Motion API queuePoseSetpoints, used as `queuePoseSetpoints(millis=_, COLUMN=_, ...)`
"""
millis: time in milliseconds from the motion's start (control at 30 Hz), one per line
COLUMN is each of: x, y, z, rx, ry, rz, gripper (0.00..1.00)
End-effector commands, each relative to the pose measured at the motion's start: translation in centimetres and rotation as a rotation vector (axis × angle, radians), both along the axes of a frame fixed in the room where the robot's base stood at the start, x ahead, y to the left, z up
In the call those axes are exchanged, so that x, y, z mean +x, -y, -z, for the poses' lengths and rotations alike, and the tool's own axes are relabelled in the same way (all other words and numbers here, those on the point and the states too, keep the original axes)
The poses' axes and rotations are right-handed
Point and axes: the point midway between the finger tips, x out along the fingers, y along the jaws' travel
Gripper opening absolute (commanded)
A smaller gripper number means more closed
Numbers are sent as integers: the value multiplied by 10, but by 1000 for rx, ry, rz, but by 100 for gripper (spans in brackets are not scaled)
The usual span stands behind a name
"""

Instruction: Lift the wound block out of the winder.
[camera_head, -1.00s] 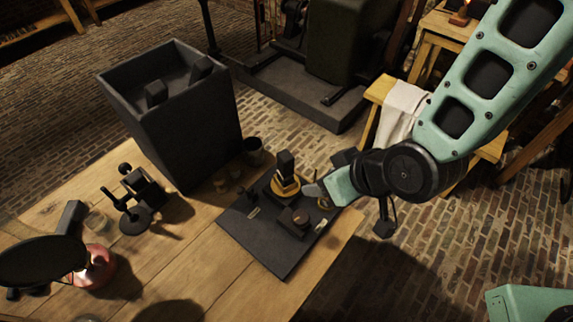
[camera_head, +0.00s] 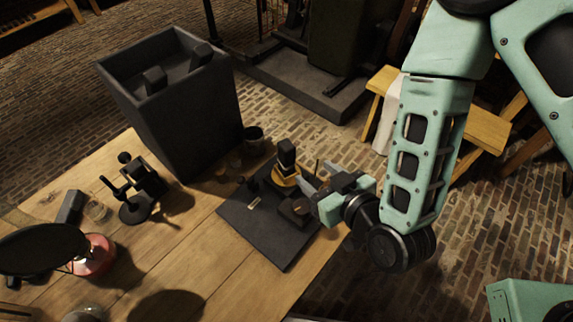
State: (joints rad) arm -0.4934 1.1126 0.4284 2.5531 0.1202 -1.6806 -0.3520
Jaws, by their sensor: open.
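The winder stands on a dark square board (camera_head: 268,232) near the right edge of the wooden table. Its yellow-rimmed round base (camera_head: 284,180) carries an upright dark block (camera_head: 287,154), which looks like the wound block. My gripper (camera_head: 312,184) is open and reaches in from the right, low over the board. Its fingers point left toward the block and the yellow base. I cannot tell whether a finger touches either. The gripper body hides the board's right part.
A tall dark open bin (camera_head: 185,125) with dark blocks inside stands behind the board. A small dark cup (camera_head: 253,140) is beside it. A smaller brown block (camera_head: 294,211) sits on the board. A black stand (camera_head: 135,195) and red-based vessel (camera_head: 95,255) are left.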

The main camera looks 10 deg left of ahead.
Motion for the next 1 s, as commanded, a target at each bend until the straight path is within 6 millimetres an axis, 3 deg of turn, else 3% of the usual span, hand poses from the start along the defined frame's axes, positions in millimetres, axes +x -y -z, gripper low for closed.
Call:
queuePoseSetpoints(millis=33, x=3, y=-3, z=7, rx=4, ry=3, rz=0, gripper=55)
queuePoseSetpoints(millis=367, x=16, y=-14, z=15, rx=3, ry=2, rz=0, gripper=55)
queuePoseSetpoints(millis=700, x=59, y=-52, z=30, rx=0, ry=-2, rz=2, gripper=55)
queuePoseSetpoints(millis=1000, x=74, y=-66, z=37, rx=1, ry=-2, rz=1, gripper=55)
